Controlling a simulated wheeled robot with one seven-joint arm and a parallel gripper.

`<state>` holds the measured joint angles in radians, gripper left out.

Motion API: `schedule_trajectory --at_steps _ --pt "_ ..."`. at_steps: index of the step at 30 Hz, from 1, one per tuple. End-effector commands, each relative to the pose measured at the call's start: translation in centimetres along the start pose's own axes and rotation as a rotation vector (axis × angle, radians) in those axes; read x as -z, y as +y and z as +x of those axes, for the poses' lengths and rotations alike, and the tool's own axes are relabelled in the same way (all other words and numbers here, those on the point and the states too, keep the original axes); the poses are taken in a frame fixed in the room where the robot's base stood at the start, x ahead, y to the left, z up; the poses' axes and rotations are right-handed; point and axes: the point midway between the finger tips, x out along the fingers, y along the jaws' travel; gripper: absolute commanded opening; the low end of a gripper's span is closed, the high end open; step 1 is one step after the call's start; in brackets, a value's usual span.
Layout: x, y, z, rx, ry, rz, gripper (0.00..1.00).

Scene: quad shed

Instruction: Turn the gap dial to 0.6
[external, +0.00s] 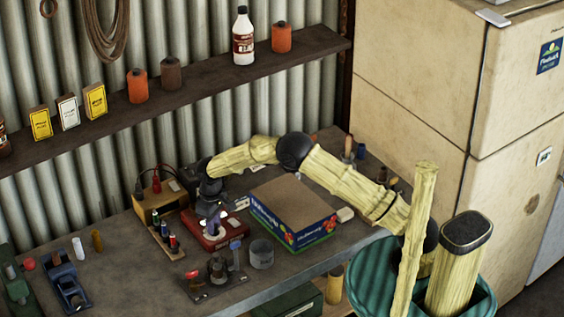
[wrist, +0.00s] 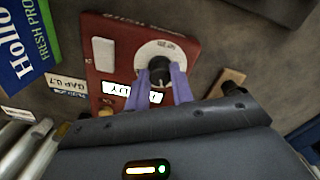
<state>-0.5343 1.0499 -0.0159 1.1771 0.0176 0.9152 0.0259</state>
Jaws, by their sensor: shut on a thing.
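The red device (external: 203,242) stands on the workbench beside the blue printed box. In the wrist view its red face (wrist: 98,32) carries a round pale dial plate (wrist: 148,49) with a dark knob (wrist: 160,72), the gap dial. My gripper (wrist: 161,76) has its two purple fingers shut on the knob, one on each side. In the external view my gripper (external: 211,226) reaches down onto the device and hides the dial. A lit display (wrist: 118,89) is partly covered by the fingers. The dial's pointer and setting are not readable.
A label reading "GAP 0.7" (wrist: 68,84) lies beside the device. The blue printed box (external: 293,212) stands close on the right. A wooden rack with screwdrivers (external: 166,233) is on the left, and a grey tin (external: 261,254) is in front.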

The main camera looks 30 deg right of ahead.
Motion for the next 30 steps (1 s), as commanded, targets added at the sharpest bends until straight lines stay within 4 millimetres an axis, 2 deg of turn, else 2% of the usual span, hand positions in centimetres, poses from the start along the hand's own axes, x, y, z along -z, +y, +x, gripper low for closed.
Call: schedule_trajectory --at_steps 7,19,20,23,30 --pt "0.05 -0.01 -0.08 -0.001 0.002 0.078 0.01" --pt "0.07 -0.01 -0.12 0.000 0.002 0.088 0.01" --pt "0.07 -0.01 -0.12 0.000 0.002 0.088 0.25" --pt "0.06 -0.02 -0.11 0.000 0.002 0.088 0.45" --pt "0.03 -0.02 -0.05 0.000 0.001 0.088 0.45"
